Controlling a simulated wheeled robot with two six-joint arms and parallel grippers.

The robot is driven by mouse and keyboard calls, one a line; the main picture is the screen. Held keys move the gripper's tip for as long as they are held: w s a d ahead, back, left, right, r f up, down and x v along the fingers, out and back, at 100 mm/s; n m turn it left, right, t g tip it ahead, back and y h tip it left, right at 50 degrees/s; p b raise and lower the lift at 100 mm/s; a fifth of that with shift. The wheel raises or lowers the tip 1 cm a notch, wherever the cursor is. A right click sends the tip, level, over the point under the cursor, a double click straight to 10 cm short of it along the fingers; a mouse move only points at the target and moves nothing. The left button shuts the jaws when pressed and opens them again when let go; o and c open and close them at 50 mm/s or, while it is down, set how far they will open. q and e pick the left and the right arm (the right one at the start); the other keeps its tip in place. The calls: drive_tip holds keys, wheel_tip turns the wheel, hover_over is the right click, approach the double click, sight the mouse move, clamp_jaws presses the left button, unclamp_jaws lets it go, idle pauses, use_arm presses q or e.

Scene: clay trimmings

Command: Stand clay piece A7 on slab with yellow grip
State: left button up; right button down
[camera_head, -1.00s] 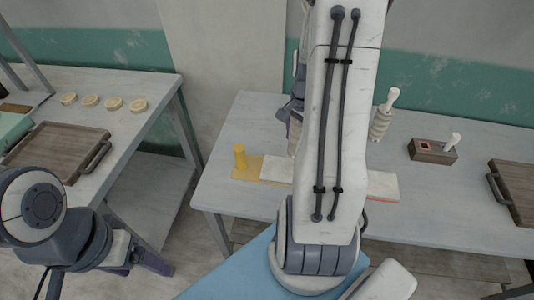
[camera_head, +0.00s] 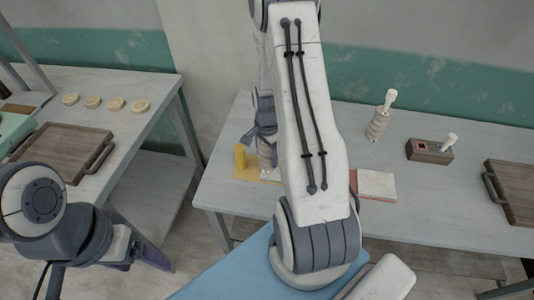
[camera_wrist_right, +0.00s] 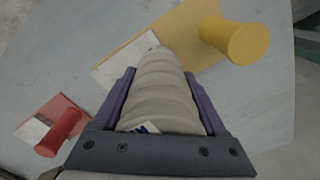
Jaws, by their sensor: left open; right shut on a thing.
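A ridged grey clay piece (camera_wrist_right: 160,92) is held between the purple fingers of my right gripper (camera_head: 262,142). A label shows at its near end, but I cannot read it. The slab with the yellow grip has a yellow board (camera_head: 246,174), also in the right wrist view (camera_wrist_right: 143,48), with a white area (camera_wrist_right: 112,68). Its upright yellow grip (camera_head: 240,157) stands at one end. The clay piece's far end overlaps the slab's white area in the wrist view; I cannot tell whether they touch. My left gripper (camera_head: 150,262) is open and empty at the lower left, away from the slab.
A white slab with red edge (camera_head: 376,184) lies to the right; its red grip (camera_wrist_right: 60,132) shows in the wrist view. Trays (camera_head: 62,150) (camera_head: 512,188) lie at both sides.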

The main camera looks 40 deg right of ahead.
drive_tip(key=shift+f, duration=0.1)
unclamp_jaws()
wheel_tip(320, 180, up, 12)
drive_tip(key=shift+r+b, duration=0.2)
drive_tip(key=shift+b, duration=0.45)
drive_tip(key=s+a+r+n, duration=0.1)
drive_tip(key=a+r+n, duration=0.3)
drive_tip(key=a, duration=0.5)
drive_tip(key=s+a+r+n, duration=0.1)
drive_tip(key=s+a+n, duration=0.1)
drive_tip(key=a+n, duration=0.65)
drive_tip(key=s+a+r+n+y, duration=0.1)
drive_tip(key=s+a+r+n, duration=0.2)
drive_tip(key=s+a+n, duration=0.9)
drive_tip(key=s+a, duration=0.1)
drive_tip(key=s, duration=0.1)
drive_tip(key=shift+s, duration=0.4)
drive_tip(key=shift+r, duration=0.1)
